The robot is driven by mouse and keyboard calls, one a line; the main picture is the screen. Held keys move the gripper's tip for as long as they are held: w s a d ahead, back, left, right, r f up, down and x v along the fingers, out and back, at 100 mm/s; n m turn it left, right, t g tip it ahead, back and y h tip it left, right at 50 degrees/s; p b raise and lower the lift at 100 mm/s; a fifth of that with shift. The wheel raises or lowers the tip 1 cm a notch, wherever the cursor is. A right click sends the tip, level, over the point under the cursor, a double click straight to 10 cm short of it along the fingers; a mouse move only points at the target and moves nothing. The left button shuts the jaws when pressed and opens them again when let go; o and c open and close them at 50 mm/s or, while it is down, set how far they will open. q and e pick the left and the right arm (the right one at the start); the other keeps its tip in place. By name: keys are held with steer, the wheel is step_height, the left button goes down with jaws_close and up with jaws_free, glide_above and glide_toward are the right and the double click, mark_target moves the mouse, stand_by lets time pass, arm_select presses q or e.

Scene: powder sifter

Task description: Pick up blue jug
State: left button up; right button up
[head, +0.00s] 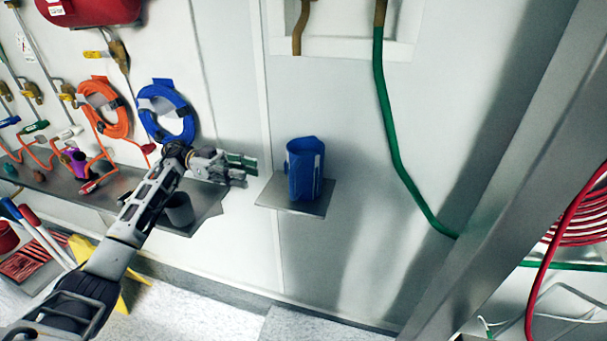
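The blue jug (304,170) stands upright on a small grey metal wall shelf (283,204) in the middle of the head view. My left gripper (247,169) is to the left of the jug, at about its height in the picture, with its fingers pointing right toward it. Its two fingers show dark green pads with a gap between them, and nothing is held. The gripper appears apart from the jug. My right gripper is not in view.
A longer metal shelf (50,183) with a grey cup (179,210) lies behind my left arm. Coiled blue hose (167,112) and orange hose (104,108) hang on the wall. A green hose (388,130) hangs right of the jug. A grey post (500,190) stands at right.

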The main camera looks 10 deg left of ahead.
arm_select(q)
glide_toward(289, 183)
steer(key=d, duration=0.2)
steer(key=d+f+p, duration=0.1)
steer(key=d, duration=0.1)
steer(key=shift+w+d, duration=0.2)
steer(key=shift+d, duration=0.4)
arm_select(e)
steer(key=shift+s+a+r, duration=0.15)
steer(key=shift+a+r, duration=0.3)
arm_select(q)
steer(key=shift+d, duration=0.1)
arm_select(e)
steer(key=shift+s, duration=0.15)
arm_select(q)
steer(key=shift+s+d+p, duration=0.2)
steer(key=shift+d, duration=0.65)
steer(key=shift+s+d+p, duration=0.15)
steer(key=shift+d, duration=0.7)
steer(key=shift+s+d, duration=0.1)
steer(key=shift+d, duration=0.7)
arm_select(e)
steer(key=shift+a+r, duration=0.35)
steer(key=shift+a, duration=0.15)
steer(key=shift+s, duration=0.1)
